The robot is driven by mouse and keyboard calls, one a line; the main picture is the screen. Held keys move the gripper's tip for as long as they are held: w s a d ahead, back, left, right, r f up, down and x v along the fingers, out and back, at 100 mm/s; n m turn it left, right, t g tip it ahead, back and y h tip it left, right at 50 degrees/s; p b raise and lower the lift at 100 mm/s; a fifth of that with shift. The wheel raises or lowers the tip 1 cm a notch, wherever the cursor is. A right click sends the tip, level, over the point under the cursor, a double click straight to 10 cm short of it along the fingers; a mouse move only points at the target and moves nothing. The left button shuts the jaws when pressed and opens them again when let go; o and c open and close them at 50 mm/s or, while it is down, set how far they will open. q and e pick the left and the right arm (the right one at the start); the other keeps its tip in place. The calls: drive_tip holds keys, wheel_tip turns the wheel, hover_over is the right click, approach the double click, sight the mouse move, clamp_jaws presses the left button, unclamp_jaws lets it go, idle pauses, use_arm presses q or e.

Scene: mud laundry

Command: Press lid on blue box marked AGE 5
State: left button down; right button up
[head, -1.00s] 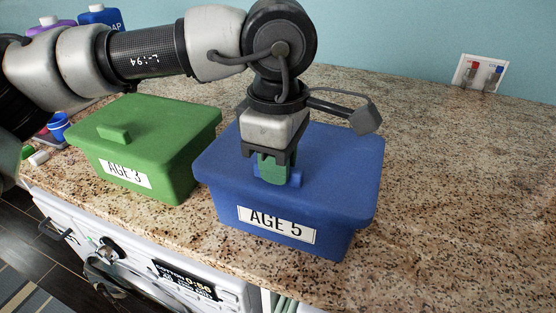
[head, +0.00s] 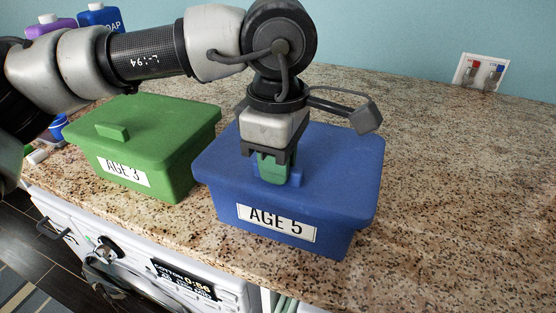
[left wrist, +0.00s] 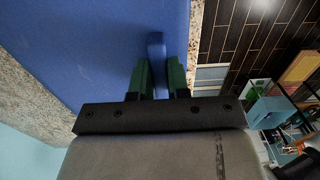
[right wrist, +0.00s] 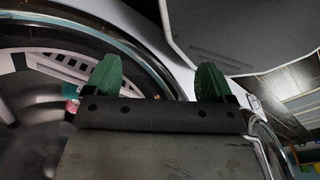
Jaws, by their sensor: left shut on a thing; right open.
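The blue box marked AGE 5 (head: 290,228) stands on the granite counter. Its blue lid (head: 345,165) lies over the box top and looks level; whether it is fully seated I cannot tell. My left gripper (head: 272,178) comes down from above, shut on the lid's handle. In the left wrist view the blue handle (left wrist: 155,50) stands between the green fingers, with the lid surface (left wrist: 90,50) beside it. The gripper hides part of the handle. My right gripper (right wrist: 160,80) is open and empty in the right wrist view, low by the round washer door.
A green lidded box marked AGE 3 (head: 150,150) stands left of the blue box. A white washer (head: 130,265) is below the counter edge. Purple and blue bottles (head: 100,18) stand at the back left. The counter to the right (head: 450,190) is clear.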

use_arm(q)
drive_tip(key=shift+f+b, duration=0.3)
drive_tip(key=shift+b, duration=0.1)
idle(0.6)
idle(0.3)
drive_tip(key=c, duration=0.5)
unclamp_jaws()
drive_tip(key=shift+r, duration=0.1)
drive_tip(key=shift+r+p, duration=2.5)
drive_tip(key=shift+r, duration=1.45)
